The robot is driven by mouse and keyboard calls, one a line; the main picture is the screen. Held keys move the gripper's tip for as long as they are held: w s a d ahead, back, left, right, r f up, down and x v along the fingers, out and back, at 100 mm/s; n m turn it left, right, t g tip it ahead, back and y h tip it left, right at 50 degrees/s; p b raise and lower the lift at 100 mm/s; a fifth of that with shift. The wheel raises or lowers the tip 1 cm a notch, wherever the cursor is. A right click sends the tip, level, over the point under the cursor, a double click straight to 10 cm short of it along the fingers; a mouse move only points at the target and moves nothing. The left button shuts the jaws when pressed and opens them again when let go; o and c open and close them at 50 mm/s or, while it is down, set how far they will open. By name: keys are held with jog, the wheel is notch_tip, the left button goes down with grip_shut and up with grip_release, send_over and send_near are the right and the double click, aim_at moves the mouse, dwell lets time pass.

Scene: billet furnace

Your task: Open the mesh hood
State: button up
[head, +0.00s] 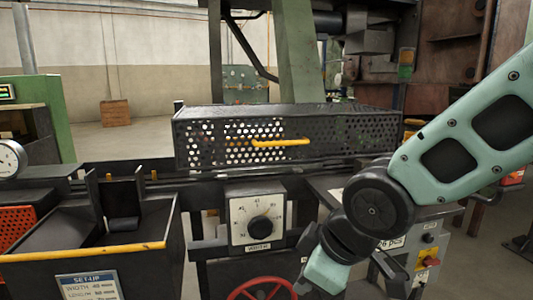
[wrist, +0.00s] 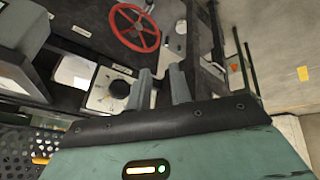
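The mesh hood (head: 215,140) is a long dark box with a perforated front, lying level over the machine bed in the head view. A yellow bar handle (head: 281,142) runs across the middle of its front. In the wrist view, part of the mesh hood (wrist: 15,145) and the end of its yellow handle (wrist: 40,160) show at the lower left. My gripper (wrist: 162,75) has its two grey fingers apart with nothing between them. It is away from the handle, in front of the machine; its fingers are hard to make out in the head view.
Below the hood are a white dial panel (head: 257,217) and a red handwheel (head: 262,289). A dark bin with a yellow front rail (head: 84,252) stands at the left. A control box (head: 428,250) stands at the right. A green post (head: 297,55) rises behind the hood.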

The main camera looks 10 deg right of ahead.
jog(key=w+d+r+n+t+y+b, duration=0.1)
jog(key=w+d+r+n+t+b, duration=0.1)
jog(key=w+d+n+t+b, duration=0.3)
jog(key=w+r+t+y+b, duration=0.1)
jog(key=w+t+b, duration=0.1)
jog(key=w, duration=0.6)
jog(key=w+d+r+n+t+y+p, duration=0.3)
jog(key=d+r+n+t, duration=0.3)
jog(key=r+n, duration=0.2)
jog(key=shift+w+r+y+p, duration=0.3)
jog(key=shift+y+p, duration=0.1)
jog(key=shift+p, duration=0.2)
jog(key=p, duration=0.4)
jog(key=shift+w, duration=0.15)
